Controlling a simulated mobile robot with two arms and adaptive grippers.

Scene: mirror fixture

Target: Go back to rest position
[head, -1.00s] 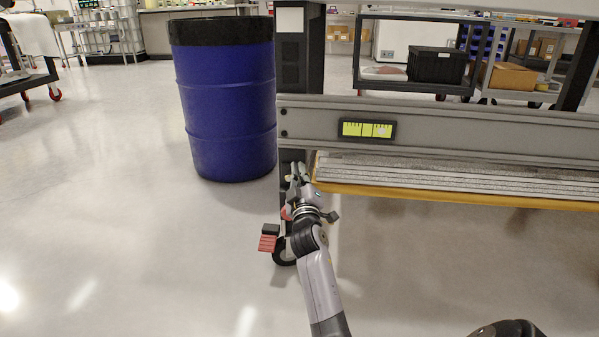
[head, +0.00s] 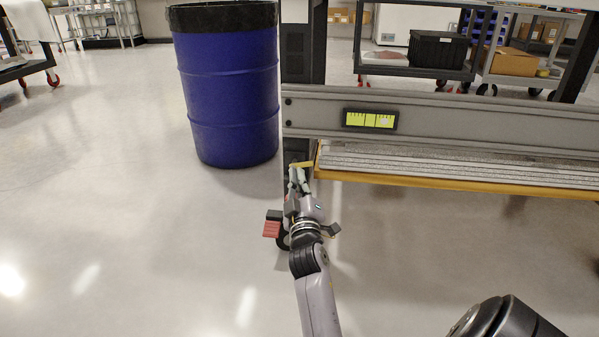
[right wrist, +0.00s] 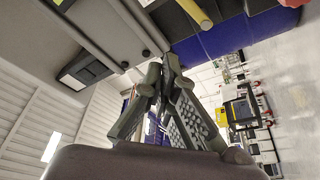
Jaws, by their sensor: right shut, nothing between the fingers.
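My right gripper (head: 298,172) is at the end of the grey arm that comes up from the bottom middle of the head view. It is in front of the dark post (head: 298,52) at the left end of the grey fixture (head: 470,119). In the right wrist view its fingers (right wrist: 163,72) come together at the tips with nothing between them. A yellow bar end (head: 302,164) shows close to the fingertips in the head view. A yellow rod (right wrist: 195,12) shows beyond the fingers in the right wrist view; contact cannot be told. My left gripper is not in view.
A blue drum (head: 228,95) with a black top stands left of the post. A red pedal (head: 271,229) is low beside my right wrist. The fixture's yellow-edged shelf (head: 450,183) extends right. Open floor (head: 110,220) lies left. Carts stand behind.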

